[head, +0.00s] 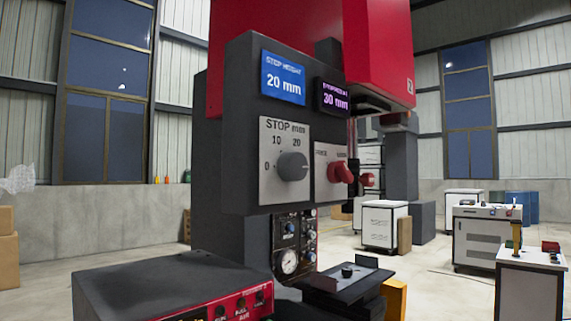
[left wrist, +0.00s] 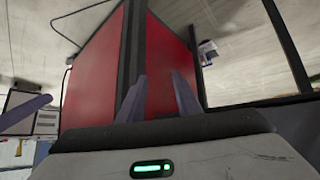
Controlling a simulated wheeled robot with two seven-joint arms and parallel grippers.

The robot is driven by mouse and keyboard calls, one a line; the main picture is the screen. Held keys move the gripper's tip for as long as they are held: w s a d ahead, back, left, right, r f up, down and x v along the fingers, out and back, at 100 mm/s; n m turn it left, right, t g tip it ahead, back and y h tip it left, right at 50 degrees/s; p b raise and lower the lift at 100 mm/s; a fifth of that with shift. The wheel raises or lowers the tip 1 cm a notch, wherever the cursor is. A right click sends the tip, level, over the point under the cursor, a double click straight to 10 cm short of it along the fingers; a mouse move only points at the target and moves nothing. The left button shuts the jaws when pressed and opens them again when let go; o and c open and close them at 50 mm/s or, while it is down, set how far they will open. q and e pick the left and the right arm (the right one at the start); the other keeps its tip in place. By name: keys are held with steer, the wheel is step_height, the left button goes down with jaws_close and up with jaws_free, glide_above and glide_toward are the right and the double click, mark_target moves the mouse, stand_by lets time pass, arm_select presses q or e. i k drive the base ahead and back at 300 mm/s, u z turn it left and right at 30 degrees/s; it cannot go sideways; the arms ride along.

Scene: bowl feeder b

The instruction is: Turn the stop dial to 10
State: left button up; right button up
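The stop dial (head: 292,166) is a dark grey knob on a white plate (head: 270,190) marked "STOP mm", with 0, 10 and 20 legible around it. Its pointer is too small to read surely. The blue stop height display (head: 283,78) above it reads 20 mm. In the left wrist view, my left gripper (left wrist: 158,76) has its two fingers apart with nothing seen between them. Red panels of a machine lie beyond the fingers, and the dial does not show there. Neither gripper shows in the head view, so nothing is seen touching the dial.
A red knob (head: 341,172) sits on a second white plate just right of the dial. A purple display (head: 333,97) above it reads 30 mm. A black and red box (head: 170,285) stands below at front left. White cabinets (head: 385,224) stand behind at right.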

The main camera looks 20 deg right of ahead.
mark_target(291, 167)
steer(key=u, duration=1.05)
steer(key=k, duration=0.45)
steer(key=z, duration=0.95)
